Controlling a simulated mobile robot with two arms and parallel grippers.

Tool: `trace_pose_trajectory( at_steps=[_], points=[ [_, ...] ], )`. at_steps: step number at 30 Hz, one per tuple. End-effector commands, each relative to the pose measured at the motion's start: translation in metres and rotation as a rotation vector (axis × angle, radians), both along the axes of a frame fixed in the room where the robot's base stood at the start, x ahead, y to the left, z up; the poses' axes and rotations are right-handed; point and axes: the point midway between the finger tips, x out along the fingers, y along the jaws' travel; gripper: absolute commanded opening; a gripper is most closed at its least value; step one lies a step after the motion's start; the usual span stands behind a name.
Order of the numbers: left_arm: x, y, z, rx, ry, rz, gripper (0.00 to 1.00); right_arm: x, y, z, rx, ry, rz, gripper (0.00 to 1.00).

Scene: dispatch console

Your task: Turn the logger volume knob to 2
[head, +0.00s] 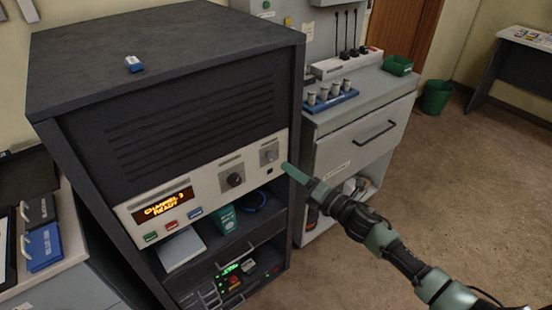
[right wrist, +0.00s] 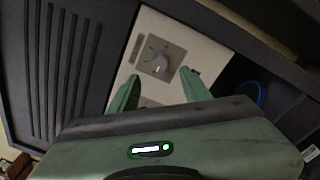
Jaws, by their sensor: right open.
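A light front panel (head: 208,187) crosses the dark cabinet and carries a black knob (head: 234,180) and, to its right, a smaller grey knob (head: 269,155). Their labels are too small to read, so I cannot tell by name which is the logger volume knob. My right gripper (head: 288,170) is open, just right of the grey knob. In the right wrist view the grey knob (right wrist: 159,63) sits on a square plate with dial marks, just beyond and between the two spread green fingertips. No contact shows. My left gripper is not in view.
The panel also has a lit amber display (head: 166,202) and coloured buttons (head: 171,225). Below are open shelves with a teal box (head: 222,219). A grey drawer cabinet (head: 352,150) stands to the right. The floor (head: 480,190) at right is clear.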

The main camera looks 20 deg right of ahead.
Motion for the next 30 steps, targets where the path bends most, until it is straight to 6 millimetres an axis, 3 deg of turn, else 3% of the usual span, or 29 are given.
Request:
trace_pose_trajectory(
  at_steps=[6,12,23,24,29,30],
  points=[
    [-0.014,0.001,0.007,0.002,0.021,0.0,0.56,0.033,0.015,0.002,0.006,0.003,-0.002,0.48],
    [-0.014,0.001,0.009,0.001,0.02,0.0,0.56,0.056,0.026,0.0,0.006,0.004,-0.003,0.48],
    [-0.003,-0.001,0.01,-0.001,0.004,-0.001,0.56,0.063,0.03,-0.001,0.006,0.005,-0.003,0.48],
    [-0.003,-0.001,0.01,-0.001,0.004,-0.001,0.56,0.063,0.03,-0.001,0.006,0.005,-0.003,0.45],
    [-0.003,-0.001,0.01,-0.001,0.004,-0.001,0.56,0.063,0.029,-0.001,0.007,0.006,-0.003,0.01],
    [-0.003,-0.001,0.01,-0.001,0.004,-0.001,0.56,0.063,0.029,-0.001,0.007,0.006,-0.003,0.0]
  ],
)
